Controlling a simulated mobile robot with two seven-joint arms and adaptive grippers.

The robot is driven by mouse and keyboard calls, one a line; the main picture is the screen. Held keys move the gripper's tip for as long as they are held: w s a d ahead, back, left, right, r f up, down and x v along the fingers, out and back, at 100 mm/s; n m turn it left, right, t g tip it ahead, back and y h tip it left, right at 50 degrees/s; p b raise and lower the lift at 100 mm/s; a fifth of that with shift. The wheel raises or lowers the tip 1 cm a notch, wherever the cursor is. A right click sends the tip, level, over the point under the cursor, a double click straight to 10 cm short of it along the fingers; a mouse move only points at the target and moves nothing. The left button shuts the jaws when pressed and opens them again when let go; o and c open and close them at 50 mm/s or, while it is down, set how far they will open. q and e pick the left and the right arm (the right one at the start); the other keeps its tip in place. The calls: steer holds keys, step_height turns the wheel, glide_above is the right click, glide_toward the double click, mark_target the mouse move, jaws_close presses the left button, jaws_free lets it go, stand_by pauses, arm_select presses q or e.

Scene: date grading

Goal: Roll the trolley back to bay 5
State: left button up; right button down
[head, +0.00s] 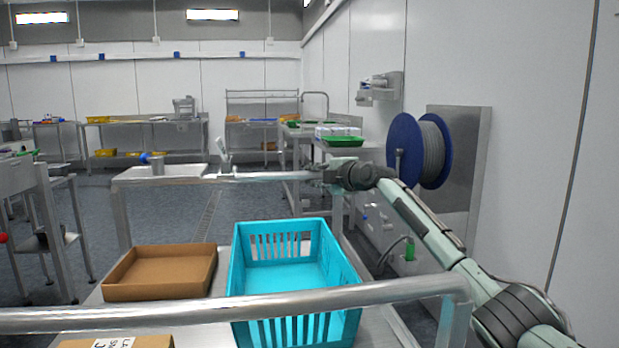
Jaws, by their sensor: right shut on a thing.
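The trolley (270,177) is a steel frame with a near rail (330,299) across the bottom of the head view and a far rail beyond its deck. My right gripper (324,174) is shut on the right end of the far rail, with my arm reaching in from the right. The closed fingertips are small and hard to make out. The trolley carries a turquoise slotted crate (352,272), empty as far as I see, and a shallow brown cardboard tray (208,277). My left gripper is not in view. No bay 5 marking is readable.
A labelled cardboard box (75,343) shows at the bottom edge. A blue hose reel (405,148) is on the right wall, close to my arm. A steel bench (15,180) stands at left. Open grey floor (165,222) lies beyond the trolley, with worktables along the back wall.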

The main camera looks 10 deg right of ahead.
stand_by(0.3)
steer(key=c, duration=1.4)
jaws_free()
steer(key=shift+o, duration=0.2)
steer(key=shift+s, duration=0.1)
steer(key=v, duration=1.2)
